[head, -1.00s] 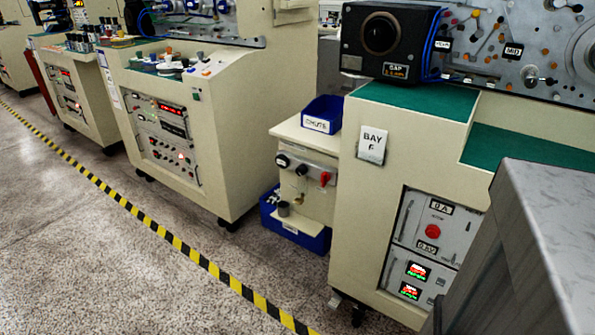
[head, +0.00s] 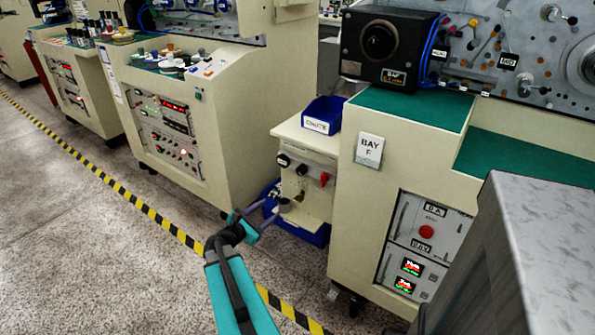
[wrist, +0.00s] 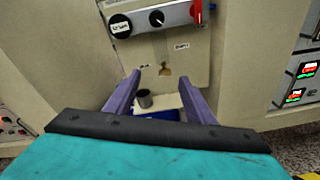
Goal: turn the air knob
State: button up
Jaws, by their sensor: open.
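A small cream panel between two machine cabinets carries a white-faced round gauge (head: 283,160), a black knob (head: 302,170) with a white pointer mark, and a red handle (head: 325,179). In the wrist view the gauge (wrist: 120,27), knob (wrist: 157,18) and red handle (wrist: 196,10) sit at the top, beyond my fingers. The lettering is too small to tell which is marked air. My gripper (head: 264,214) is open and empty, in front of and below the panel. In the wrist view its two purple fingers (wrist: 161,75) are apart, touching nothing.
A grey cup (wrist: 145,98) stands on a small shelf below the panel, between my fingers in the wrist view. A blue bin (head: 322,114) sits above the panel. The Bay F cabinet (head: 345,235) stands close on the right. The floor in front is clear.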

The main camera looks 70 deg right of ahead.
aim_at(299, 172)
jog(key=s+d+r+n+h, duration=0.1)
jog(key=s+d+r, duration=0.1)
jog(key=d+r, duration=0.2)
notch_tip(299, 172, up, 3)
jog(key=shift+d+f+n+h+p, duration=0.2)
jog(key=shift+d+n+h+p, duration=0.1)
jog(key=shift+h, duration=0.1)
jog(key=shift+s+d, duration=0.1)
jog(key=shift+s, duration=0.05)
jog(key=shift+p+x, duration=0.75)
jog(key=shift+x, duration=6.05)
jog(key=shift+s, duration=0.1)
jog(key=c, duration=0.9)
jog(key=shift+s+a, duration=0.1)
jog(key=shift+a, duration=0.3)
jog(key=shift+c, duration=0.8)
jog(key=shift+d, duration=0.3)
